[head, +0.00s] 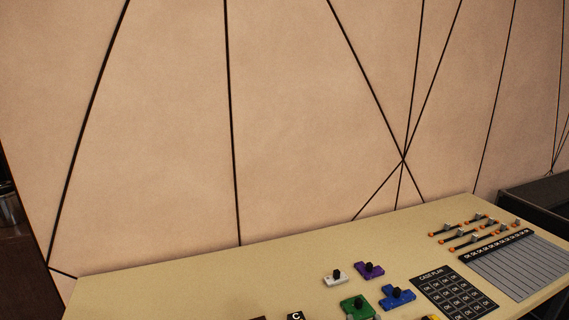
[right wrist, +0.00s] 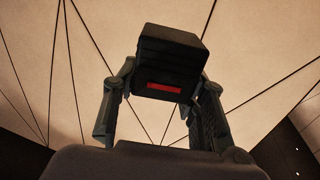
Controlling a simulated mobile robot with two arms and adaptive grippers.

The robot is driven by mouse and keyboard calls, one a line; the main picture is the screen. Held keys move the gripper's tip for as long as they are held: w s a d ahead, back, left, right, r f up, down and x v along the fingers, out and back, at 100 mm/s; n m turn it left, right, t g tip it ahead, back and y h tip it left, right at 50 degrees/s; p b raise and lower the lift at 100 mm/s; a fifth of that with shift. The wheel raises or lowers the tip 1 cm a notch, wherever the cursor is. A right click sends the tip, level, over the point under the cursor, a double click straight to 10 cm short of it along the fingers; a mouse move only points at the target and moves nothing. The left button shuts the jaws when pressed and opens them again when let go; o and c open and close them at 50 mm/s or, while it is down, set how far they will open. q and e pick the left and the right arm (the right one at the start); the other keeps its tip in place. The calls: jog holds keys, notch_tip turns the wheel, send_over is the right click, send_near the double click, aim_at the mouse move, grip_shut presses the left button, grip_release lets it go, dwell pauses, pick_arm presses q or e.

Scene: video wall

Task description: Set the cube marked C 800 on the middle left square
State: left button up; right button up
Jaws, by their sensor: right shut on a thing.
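In the right wrist view my right gripper (right wrist: 160,92) is shut on a dark cube (right wrist: 172,50), which shows a red bar on its lower face. The cube sits between the two fingers, with the wall behind it. No C 800 mark is legible on it there. In the head view a dark piece with a white letter C (head: 296,316) shows at the bottom edge, mostly cut off; I cannot tell whether it is the held cube. My left gripper is in neither view. I cannot make out the middle left square.
The pale table (head: 200,280) is bare at its left and back. White (head: 335,279), purple (head: 369,270), blue (head: 397,297) and green (head: 355,306) knobbed pieces stand at its middle. A black case plan card (head: 453,290), a grey ruled panel (head: 520,265) and orange-tipped pieces (head: 462,239) lie right.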

jog(key=s+d+f+m+h, duration=0.1)
jog(key=s+d+h, duration=0.1)
jog(key=s, duration=1)
jog(key=shift+s+d+m+h, duration=0.15)
jog(key=shift+d+m+h, duration=0.15)
jog(key=shift+d, duration=0.05)
dwell(1.7)
